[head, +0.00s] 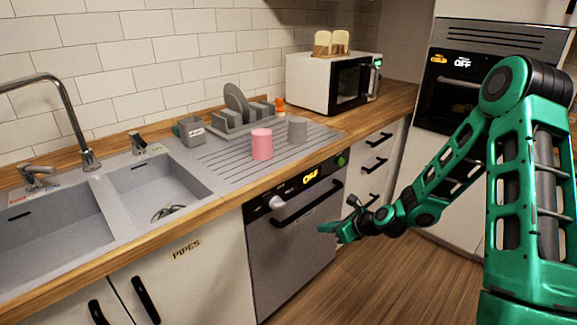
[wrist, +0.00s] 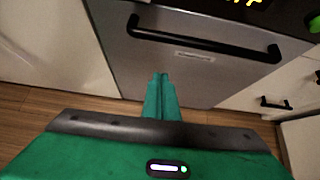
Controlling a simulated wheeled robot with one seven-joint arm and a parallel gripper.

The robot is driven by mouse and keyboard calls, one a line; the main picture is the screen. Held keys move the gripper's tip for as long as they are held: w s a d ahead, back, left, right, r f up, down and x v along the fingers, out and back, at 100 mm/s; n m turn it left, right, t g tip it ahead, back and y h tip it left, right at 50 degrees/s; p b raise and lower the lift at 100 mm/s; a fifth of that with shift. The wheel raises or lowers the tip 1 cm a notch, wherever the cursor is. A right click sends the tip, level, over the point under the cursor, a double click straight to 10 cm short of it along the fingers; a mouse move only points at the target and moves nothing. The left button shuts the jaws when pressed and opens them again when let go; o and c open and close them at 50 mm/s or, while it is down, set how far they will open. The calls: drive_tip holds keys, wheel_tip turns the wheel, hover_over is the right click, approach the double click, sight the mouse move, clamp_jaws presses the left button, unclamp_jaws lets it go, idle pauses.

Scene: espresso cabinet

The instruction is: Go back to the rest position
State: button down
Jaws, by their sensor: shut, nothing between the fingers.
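My gripper (head: 326,229) is green and shut, with nothing between its fingers. In the head view it hangs in the air in front of the dishwasher (head: 300,237), below the counter top. In the wrist view the closed fingers (wrist: 160,78) point at the steel dishwasher front (wrist: 190,75) under its black handle (wrist: 205,40). The fingertips appear apart from the door, though the exact gap is hard to tell. My green arm reaches in from the right of the head view.
A double sink (head: 150,190) is at left. A microwave (head: 325,84) with toast on top is at the back. The floor (head: 360,285) in front looks clear.

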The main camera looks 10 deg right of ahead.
drive_tip(key=s+d+r+n+g+h, duration=0.2)
drive_tip(key=s+d+r+n+h, duration=0.1)
drive_tip(key=s+d+r+n, duration=0.45)
drive_tip(key=s+d+r+n+g+h, duration=0.35)
drive_tip(key=s+d+n, duration=0.35)
drive_tip(key=s+d, duration=0.25)
drive_tip(key=s+d+r+n+g, duration=0.1)
drive_tip(key=s+r, duration=0.4)
drive_tip(key=s, duration=0.7)
drive_tip(key=s+d+r+n+g, duration=0.1)
drive_tip(key=s+d+r+n, duration=0.2)
drive_tip(key=s, duration=0.9)
wheel_tip(320, 180, up, 3)
drive_tip(key=n, duration=0.3)
drive_tip(key=shift+s+g, duration=0.1)
drive_tip(key=shift+g, duration=0.15)
